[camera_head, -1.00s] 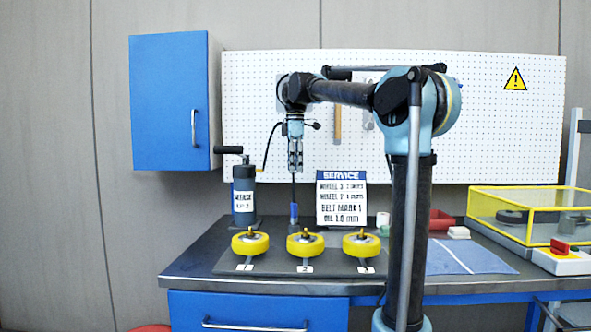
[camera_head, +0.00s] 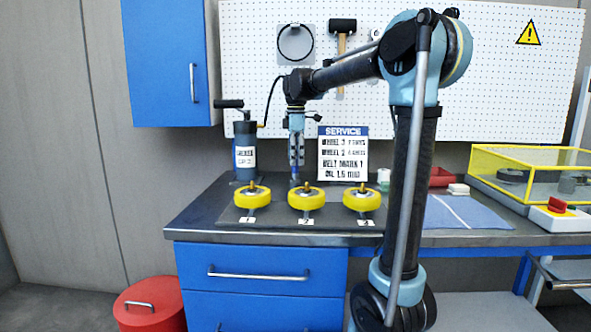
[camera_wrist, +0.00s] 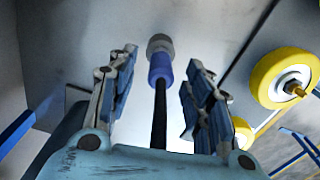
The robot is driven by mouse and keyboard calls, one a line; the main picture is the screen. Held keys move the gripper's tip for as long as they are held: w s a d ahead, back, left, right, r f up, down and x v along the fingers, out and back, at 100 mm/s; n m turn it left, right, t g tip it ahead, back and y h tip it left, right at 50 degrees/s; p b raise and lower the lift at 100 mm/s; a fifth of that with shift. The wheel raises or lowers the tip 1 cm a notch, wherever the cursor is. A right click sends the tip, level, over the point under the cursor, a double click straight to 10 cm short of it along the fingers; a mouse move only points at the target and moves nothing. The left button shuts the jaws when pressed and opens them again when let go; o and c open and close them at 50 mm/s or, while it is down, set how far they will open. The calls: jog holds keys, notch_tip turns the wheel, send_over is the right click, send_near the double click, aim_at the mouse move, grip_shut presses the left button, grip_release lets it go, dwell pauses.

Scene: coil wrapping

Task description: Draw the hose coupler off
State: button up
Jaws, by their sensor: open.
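My gripper (camera_head: 296,160) is open and points down behind wheel 2 (camera_head: 306,199). The hose coupler (camera_head: 295,173) is a blue sleeve just below its fingers. In the wrist view the blue coupler (camera_wrist: 160,68) has a grey end (camera_wrist: 160,45), and a black hose (camera_wrist: 159,118) runs from it back between the parted fingers of my gripper (camera_wrist: 161,60). Neither finger visibly touches the coupler. What the grey end sits on is hidden. A yellow wheel with a brass fitting (camera_wrist: 285,78) lies to the right of the fingers.
A service sign (camera_head: 343,154) stands just right of my gripper. A yellow-framed box (camera_head: 530,175) is farther right.

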aim_at(295, 168)
jog(key=shift+f, duration=1.95)
grip_shut()
